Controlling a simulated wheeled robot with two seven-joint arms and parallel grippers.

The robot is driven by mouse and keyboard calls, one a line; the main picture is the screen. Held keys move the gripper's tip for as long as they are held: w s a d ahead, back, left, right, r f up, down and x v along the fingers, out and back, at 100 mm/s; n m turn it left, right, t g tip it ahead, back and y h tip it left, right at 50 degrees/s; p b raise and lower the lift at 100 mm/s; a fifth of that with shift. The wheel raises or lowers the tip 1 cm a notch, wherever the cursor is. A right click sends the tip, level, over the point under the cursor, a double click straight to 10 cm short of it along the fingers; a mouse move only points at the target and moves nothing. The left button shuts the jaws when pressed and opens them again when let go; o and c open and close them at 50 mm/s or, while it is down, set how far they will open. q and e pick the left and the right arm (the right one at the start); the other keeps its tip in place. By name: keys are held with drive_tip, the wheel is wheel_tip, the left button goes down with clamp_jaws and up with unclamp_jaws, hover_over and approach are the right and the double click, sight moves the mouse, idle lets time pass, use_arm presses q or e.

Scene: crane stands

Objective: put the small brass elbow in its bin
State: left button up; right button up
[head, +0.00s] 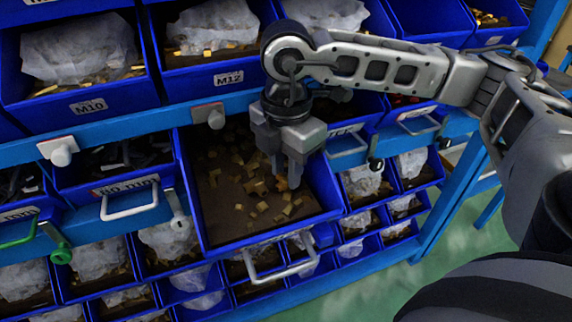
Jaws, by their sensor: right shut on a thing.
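A blue bin (330,207) is pulled out from the rack like a drawer, with a dark floor and many small brass pieces (262,187) scattered in it. My right gripper (287,180) points down inside this bin, its fingers low among the pieces near the right wall. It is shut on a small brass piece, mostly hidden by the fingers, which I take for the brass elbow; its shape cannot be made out. Whether the piece touches the bin floor I cannot tell. My left gripper is not in view.
The bin's front has a grey handle (278,272). Blue rack bins with bagged parts, such as the M10 bin (85,107) and M12 bin (228,79), stand above; smaller bins lie below. A blue rail (115,129) with grey knobs crosses behind. Green floor (440,255) is open at right.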

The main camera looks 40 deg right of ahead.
drive_tip(key=o, duration=1)
drive_tip(key=shift+f, duration=0.15)
wheel_tip(320, 180, up, 12)
drive_tip(key=shift+r, duration=0.2)
